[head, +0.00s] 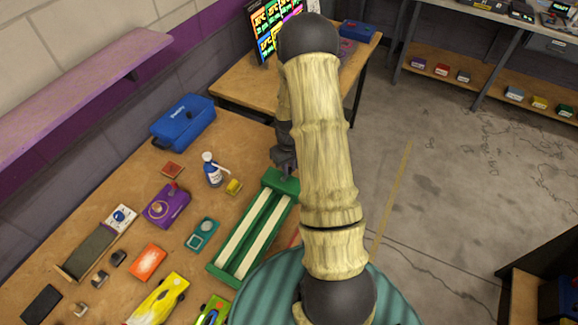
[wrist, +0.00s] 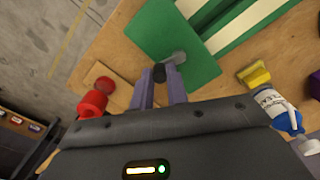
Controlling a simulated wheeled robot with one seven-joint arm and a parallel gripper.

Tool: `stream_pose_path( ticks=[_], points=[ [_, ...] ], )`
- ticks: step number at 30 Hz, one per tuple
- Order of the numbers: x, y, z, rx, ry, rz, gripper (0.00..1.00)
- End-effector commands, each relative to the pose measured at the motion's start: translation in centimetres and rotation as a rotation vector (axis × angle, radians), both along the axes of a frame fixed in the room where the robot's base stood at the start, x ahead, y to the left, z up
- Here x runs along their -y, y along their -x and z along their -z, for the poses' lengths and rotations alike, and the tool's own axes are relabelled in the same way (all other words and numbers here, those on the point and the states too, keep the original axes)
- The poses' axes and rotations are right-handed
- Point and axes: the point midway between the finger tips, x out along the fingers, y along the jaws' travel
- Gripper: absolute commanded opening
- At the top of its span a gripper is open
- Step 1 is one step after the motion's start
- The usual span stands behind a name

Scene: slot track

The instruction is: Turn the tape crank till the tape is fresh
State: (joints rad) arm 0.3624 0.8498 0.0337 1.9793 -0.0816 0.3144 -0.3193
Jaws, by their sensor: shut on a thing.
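The green tape unit (head: 285,183) lies on the wooden bench in the head view, with two long cream strips running between its green sides. Its green end also shows in the wrist view (wrist: 160,28). A small grey crank arm (wrist: 177,58) sticks out on that end, and its dark knob (wrist: 159,73) lies between my fingertips. My gripper (wrist: 158,78) is shut on the knob. In the head view my gripper (head: 285,165) is at the far end of the unit, partly hidden by my arm. Whether the tape is fresh cannot be told.
A spray bottle (head: 212,170) and a yellow block (head: 234,187) stand just left of the unit. A red object (wrist: 95,100) is close beside my gripper in the wrist view. A blue case (head: 183,122), purple box (head: 167,205) and toy cars (head: 160,300) crowd the bench.

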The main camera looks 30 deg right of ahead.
Motion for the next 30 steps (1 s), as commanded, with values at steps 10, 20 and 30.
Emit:
stream_pose_path(
  ticks=[10, 20, 30],
  points=[
    [0.0, -0.1, -0.1, 0.003, 0.001, -0.001, 0.38],
    [0.1, -0.1, -1.2, 0.005, 0.002, -0.001, 0.38],
    [0.1, -0.2, -6.5, 0.007, 0.003, -0.001, 0.38]
  ],
)
